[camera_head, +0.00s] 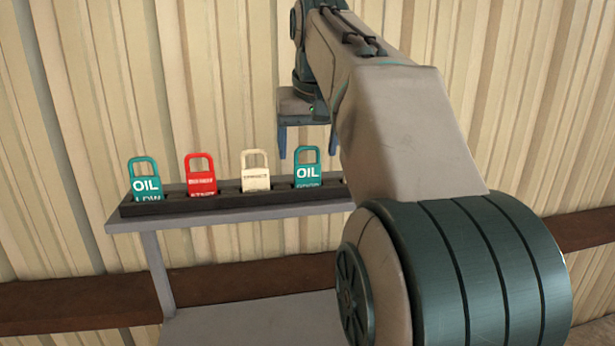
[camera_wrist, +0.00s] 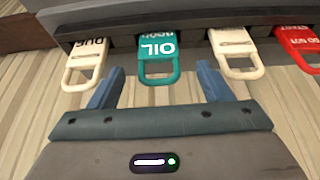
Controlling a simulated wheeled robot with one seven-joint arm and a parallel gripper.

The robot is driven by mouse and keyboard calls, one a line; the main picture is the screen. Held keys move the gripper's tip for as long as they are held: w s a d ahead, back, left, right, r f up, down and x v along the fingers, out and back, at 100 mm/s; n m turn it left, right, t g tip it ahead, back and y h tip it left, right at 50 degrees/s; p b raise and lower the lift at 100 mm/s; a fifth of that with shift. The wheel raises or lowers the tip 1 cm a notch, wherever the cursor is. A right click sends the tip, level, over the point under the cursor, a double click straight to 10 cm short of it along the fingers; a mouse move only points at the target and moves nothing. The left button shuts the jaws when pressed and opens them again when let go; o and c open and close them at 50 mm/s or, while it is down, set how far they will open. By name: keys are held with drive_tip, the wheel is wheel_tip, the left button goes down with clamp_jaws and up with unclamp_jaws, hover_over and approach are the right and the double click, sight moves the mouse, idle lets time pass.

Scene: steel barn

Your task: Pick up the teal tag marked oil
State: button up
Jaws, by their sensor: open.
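Two teal tags marked OIL stand in the dark slotted rack. One teal tag (camera_head: 146,181) is at the left end, with a partly hidden lower line that seems to read LOW. The other teal tag (camera_head: 307,172) is right of the cream tag; its lower line seems to read GOOD. This second one also shows upside down in the wrist view (camera_wrist: 158,62), its loop towards me. My gripper (camera_head: 308,153) is open and empty, by the top of this right-hand tag. In the wrist view its fingers (camera_wrist: 160,76) lie either side of the loop, apart from it.
A red tag (camera_head: 201,174) and a cream tag (camera_head: 255,171) stand between the teal ones. Another cream tag (camera_wrist: 87,62) neighbours the right-hand teal tag, hidden by my arm in the head view. The rack (camera_head: 220,201) sits on a grey shelf (camera_head: 112,226) before a corrugated wall.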

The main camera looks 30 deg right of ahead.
sight(308, 164)
drive_tip(key=shift+p+x, duration=0.3)
drive_tip(key=shift+x, duration=2.4)
drive_tip(key=shift+s, duration=0.1)
drive_tip(key=c, duration=1)
